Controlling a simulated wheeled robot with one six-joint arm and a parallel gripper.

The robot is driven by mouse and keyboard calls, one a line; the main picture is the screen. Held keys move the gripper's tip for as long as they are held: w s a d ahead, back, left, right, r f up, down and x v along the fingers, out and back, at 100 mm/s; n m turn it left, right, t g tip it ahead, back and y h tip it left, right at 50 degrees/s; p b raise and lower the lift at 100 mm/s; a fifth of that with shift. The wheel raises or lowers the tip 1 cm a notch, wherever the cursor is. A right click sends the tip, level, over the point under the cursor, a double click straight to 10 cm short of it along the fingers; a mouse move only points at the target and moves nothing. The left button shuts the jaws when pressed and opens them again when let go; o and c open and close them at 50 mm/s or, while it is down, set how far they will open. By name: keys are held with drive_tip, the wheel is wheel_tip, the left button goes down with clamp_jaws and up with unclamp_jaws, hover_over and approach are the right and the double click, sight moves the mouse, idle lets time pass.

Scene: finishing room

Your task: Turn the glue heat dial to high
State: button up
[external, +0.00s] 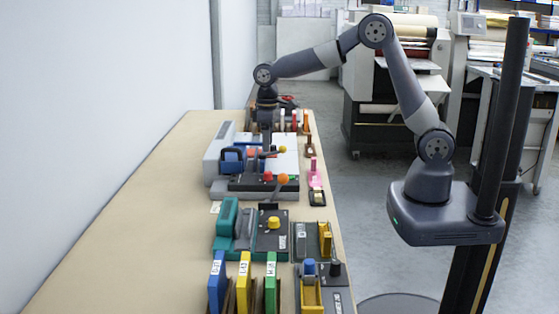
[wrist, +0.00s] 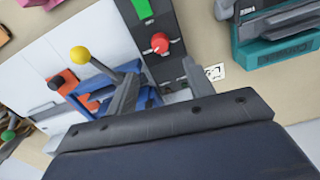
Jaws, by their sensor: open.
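A red dial (wrist: 160,43) sits on a dark control panel (wrist: 166,18), beside a green patch (wrist: 143,8). In the external view a small red knob (external: 268,175) shows on the grey machine with the blue clamp. A yellow knob (external: 273,222) sits on the black panel of the teal machine (external: 228,225). I cannot read which knob is labelled glue heat. My gripper (external: 267,152) points down over the grey machine. In the wrist view my gripper (wrist: 157,88) is open and empty, its fingers apart, with the red dial beyond them.
A blue clamp (external: 233,158) and a yellow-ball lever (wrist: 79,55) stand close to my fingers. An orange-ball lever (external: 283,179) stands near the red knob. Blue, yellow and green upright folders (external: 244,285) stand at the near end. The bench's left side (external: 150,200) is clear.

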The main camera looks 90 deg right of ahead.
sight(268, 172)
wheel_tip(268, 172, down, 10)
drive_tip(key=shift+f+p, duration=0.1)
drive_tip(key=shift+p, duration=0.6)
drive_tip(key=shift+c, duration=0.4)
drive_tip(key=c, duration=0.9)
